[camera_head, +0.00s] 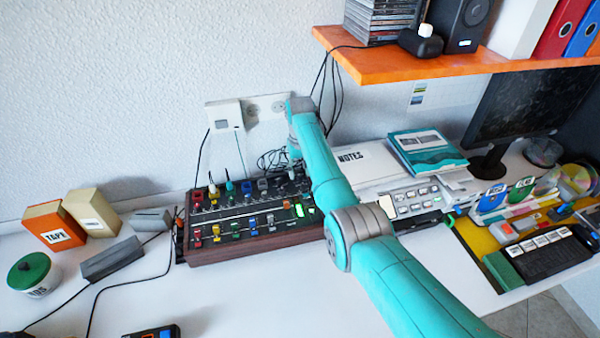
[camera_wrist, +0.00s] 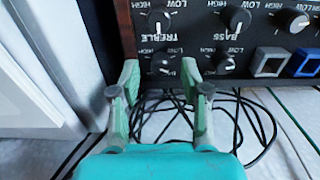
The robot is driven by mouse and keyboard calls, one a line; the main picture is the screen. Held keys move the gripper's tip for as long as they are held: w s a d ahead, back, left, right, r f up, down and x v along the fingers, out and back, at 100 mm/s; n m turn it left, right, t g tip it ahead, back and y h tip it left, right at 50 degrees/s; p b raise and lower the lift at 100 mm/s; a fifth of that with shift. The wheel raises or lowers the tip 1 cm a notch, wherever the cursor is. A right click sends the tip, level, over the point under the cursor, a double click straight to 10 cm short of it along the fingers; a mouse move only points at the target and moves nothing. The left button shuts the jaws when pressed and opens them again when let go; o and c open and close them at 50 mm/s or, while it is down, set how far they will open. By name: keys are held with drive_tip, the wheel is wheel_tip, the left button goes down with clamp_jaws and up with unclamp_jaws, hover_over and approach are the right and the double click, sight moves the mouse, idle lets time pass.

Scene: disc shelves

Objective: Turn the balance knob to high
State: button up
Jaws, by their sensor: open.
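The dark mixer with wooden sides (camera_head: 262,243) stands on the white desk. In the wrist view its black panel (camera_wrist: 190,40) carries knobs with white pointers and HIGH and LOW marks. TREBLE and BASS labels are readable; I cannot read a balance label. One knob (camera_wrist: 162,63) below TREBLE appears between my fingertips, beyond them. Another knob (camera_wrist: 226,65) lies to its right, below BASS. My gripper (camera_wrist: 160,68) is open and empty, with green fingers apart; contact with the panel is not visible. In the head view my gripper is hidden behind my arm.
More knobs (camera_wrist: 239,19) and a blue-framed button (camera_wrist: 308,63) are close by. Loose black cables (camera_wrist: 240,115) lie at the panel's edge. An orange shelf (camera_head: 400,66) hangs above right. A white wall box (camera_head: 224,114) is behind. The front desk is partly clear.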

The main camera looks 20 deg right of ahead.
drive_tip(key=shift+f, duration=0.55)
clamp_jaws()
drive_tip(key=shift+m, duration=0.3)
drive_tip(key=m, duration=0.4)
